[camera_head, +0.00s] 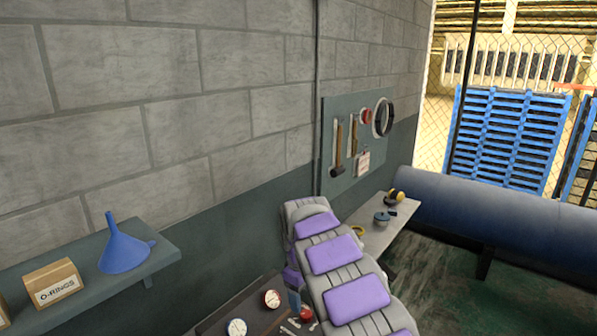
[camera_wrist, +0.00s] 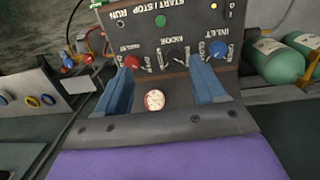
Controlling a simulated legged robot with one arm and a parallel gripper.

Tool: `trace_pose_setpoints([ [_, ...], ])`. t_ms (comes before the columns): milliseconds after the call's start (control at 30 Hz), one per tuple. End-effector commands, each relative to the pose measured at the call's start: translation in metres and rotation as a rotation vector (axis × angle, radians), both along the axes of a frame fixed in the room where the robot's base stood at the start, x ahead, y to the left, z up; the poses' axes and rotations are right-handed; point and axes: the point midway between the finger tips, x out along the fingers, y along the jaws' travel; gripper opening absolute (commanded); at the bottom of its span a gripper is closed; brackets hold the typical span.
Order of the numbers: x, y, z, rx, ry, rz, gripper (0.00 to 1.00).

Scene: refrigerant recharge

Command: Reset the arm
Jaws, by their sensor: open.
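My arm (camera_head: 345,255), grey with purple panels, reaches up from the bottom of the head view and folds down near the wall. In the wrist view my gripper (camera_wrist: 163,62) is open, with two blue fingers spread apart and nothing between them. Beyond the fingers is a dark control panel (camera_wrist: 150,30) marked START/STOP, RUN and MODE. It carries a red knob (camera_wrist: 132,62), a blue knob (camera_wrist: 220,48) and a green button (camera_wrist: 160,20). A white round gauge (camera_wrist: 154,99) shows between the fingers. In the head view the gripper's fingertips are mostly hidden by the arm.
A shelf (camera_head: 165,255) on the left holds a blue funnel (camera_head: 123,248) and an O-RINGS box (camera_head: 53,284). A tool board (camera_head: 350,185) hangs on the wall. A bench (camera_head: 375,238) and a large blue tank (camera_head: 480,215) stand right.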

Motion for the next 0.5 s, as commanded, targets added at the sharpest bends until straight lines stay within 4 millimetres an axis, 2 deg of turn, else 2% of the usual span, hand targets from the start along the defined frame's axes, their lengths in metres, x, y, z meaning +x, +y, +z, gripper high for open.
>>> trace_pose_setpoints([
  [33, -0.010, -0.013, 0.006, -0.012, -0.004, -0.045, 0.69],
  [200, -0.048, -0.050, 0.025, -0.039, -0.004, -0.195, 0.69],
  [367, -0.092, -0.078, 0.039, -0.052, -0.006, -0.327, 0.69],
  [500, -0.136, -0.098, 0.045, -0.057, 0.004, -0.436, 0.69],
])
